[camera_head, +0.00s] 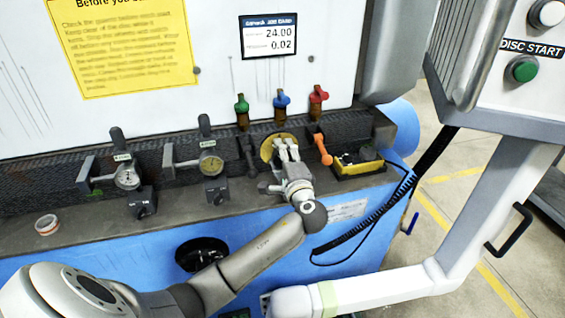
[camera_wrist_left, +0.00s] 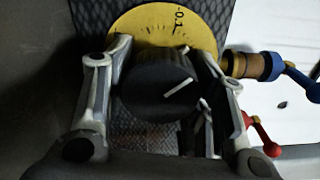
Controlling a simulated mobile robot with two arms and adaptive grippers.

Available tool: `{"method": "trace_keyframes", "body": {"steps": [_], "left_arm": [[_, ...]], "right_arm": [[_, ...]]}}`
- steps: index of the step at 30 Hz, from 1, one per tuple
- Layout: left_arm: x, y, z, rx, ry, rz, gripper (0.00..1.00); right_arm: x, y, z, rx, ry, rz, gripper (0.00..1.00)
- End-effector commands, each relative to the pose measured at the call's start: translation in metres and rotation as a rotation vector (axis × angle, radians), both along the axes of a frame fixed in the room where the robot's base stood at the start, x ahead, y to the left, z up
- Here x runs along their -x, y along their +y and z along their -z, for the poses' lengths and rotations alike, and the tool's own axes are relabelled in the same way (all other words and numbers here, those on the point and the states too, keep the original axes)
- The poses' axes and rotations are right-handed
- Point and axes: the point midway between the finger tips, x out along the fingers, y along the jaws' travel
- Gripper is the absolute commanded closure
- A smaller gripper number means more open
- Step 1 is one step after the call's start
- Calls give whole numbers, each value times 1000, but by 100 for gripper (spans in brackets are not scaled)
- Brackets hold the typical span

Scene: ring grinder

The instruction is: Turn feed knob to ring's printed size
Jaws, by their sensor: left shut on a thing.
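The feed knob (camera_wrist_left: 160,88) is dark and round with a white pointer line, in front of a yellow dial plate (camera_wrist_left: 150,20) with a scale and a "-0.1" mark. In the head view the yellow dial (camera_head: 267,148) is on the machine's front ledge, and the knob is hidden by my gripper. My left gripper (camera_head: 287,150) is shut on the knob, with a finger on each side of it in the wrist view. The pointer slants toward the upper right. A job card (camera_head: 269,36) on the panel reads 24.00 and 0.02. My right gripper is not in view.
Green, blue and red valves (camera_head: 281,100) stand just above the dial. An orange lever (camera_head: 322,150) and a yellow-black box (camera_head: 358,163) are to its right. Two gauges (camera_head: 127,177) (camera_head: 211,164) are to its left. A small orange-white tub (camera_head: 47,224) sits at the ledge's left.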

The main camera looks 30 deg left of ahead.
Motion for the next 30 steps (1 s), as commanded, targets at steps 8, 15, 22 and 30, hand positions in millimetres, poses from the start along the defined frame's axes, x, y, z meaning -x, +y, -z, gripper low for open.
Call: {"method": "trace_keyframes", "body": {"steps": [8,15,22,30], "left_arm": [[0,-1,3,76,-83,0,74],[0,0,2,96,-106,-1,74],[0,0,2,98,-107,0,74],[0,-1,2,97,-107,0,31]], "right_arm": [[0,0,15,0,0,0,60],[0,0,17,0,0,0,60],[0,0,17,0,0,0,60],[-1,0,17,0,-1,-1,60]]}}
